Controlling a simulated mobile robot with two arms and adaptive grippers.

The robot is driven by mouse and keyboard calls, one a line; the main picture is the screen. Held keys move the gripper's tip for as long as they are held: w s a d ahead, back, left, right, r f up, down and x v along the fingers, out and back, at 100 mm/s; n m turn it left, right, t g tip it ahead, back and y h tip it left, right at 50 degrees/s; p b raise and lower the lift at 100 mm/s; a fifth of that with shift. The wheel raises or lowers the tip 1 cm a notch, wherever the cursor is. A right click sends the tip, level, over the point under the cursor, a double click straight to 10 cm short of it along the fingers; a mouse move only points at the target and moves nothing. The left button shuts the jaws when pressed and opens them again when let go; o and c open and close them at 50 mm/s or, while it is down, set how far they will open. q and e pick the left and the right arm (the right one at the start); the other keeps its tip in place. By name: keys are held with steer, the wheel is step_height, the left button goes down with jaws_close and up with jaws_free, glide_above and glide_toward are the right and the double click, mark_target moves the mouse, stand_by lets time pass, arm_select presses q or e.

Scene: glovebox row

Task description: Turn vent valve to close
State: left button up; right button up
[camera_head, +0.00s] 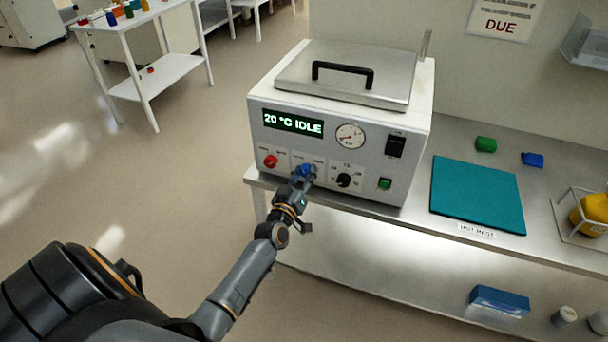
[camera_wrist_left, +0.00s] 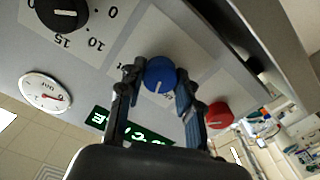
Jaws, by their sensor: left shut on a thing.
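A white benchtop unit (camera_head: 270,170) with a display reading "20 °C IDLE" carries a row of knobs on its front. My left gripper (camera_head: 300,176) is at the front panel, shut on a blue knob (camera_head: 306,168). In the left wrist view the blue knob (camera_wrist_left: 160,72) sits between the two fingers of my left gripper (camera_wrist_left: 157,82), and a white pointer line shows on its face. The labels near the knob are too small to read. A red knob (camera_head: 270,161) is to its left, also in the left wrist view (camera_wrist_left: 219,115). My right gripper is out of view.
A round gauge (camera_head: 350,136) is above. A teal mat (camera_head: 478,194) lies on the bench to the right. Open floor is at the left.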

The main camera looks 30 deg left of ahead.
arm_select(q)
steer(key=n, duration=0.4)
steer(key=shift+f+n, duration=0.1)
steer(key=shift+n, duration=0.2)
stand_by(0.3)
steer(key=o, duration=1.1)
steer(key=shift+o, duration=0.2)
steer(key=v, duration=1.2)
